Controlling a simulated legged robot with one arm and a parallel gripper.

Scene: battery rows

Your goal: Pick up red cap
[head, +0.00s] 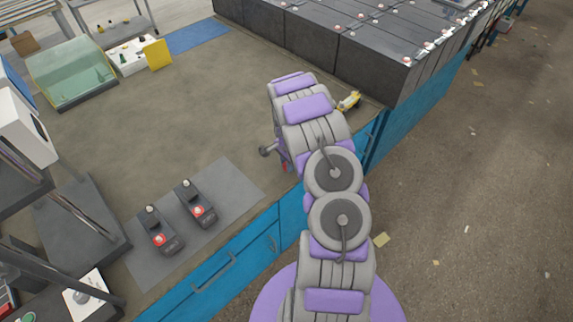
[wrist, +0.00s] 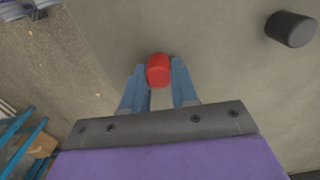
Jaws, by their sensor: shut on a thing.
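The red cap (wrist: 159,70) is between the tips of my gripper's two blue-grey fingers in the wrist view. My gripper (wrist: 159,84) is shut on it. In the head view a small red patch of the cap (head: 284,166) shows below the end of my arm, near the workbench's front edge. Most of my gripper is hidden there behind my arm. Whether the cap touches the bench top or is lifted off it, I cannot tell.
A black cap (wrist: 290,29) stands on the bench to the right in the wrist view. In the head view, two dark devices with red knobs sit on a grey mat (head: 150,272). Large dark battery blocks (head: 375,72) line the back. A yellow tool (head: 349,100) lies near them. The bench middle is clear.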

